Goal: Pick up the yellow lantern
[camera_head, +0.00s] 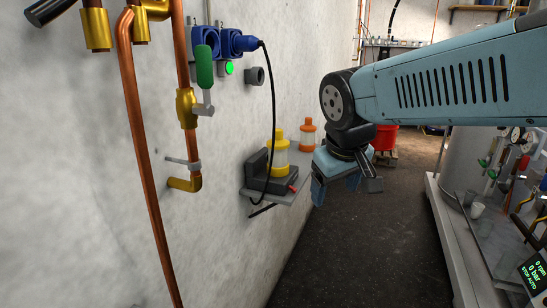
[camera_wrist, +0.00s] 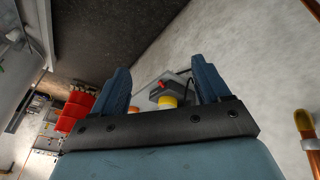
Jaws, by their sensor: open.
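The yellow lantern (camera_head: 278,160) has a yellow cap and base with a pale clear middle. It stands upright on a dark charging block (camera_head: 258,172) on a small grey wall shelf (camera_head: 282,197). My gripper (camera_head: 345,184) is open and empty, in the air to the right of the shelf and apart from the lantern. In the wrist view the yellow lantern (camera_wrist: 168,101) shows between my blue fingers (camera_wrist: 161,68), partly cut off by the gripper's dark crossbar.
An orange lantern (camera_head: 307,136) stands just beyond the yellow one. A black cable (camera_head: 272,105) hangs from a blue wall plug (camera_head: 238,42) in front of the shelf. Copper pipes (camera_head: 140,150) run along the wall. A machine bench (camera_head: 450,225) stands right; the floor between is clear.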

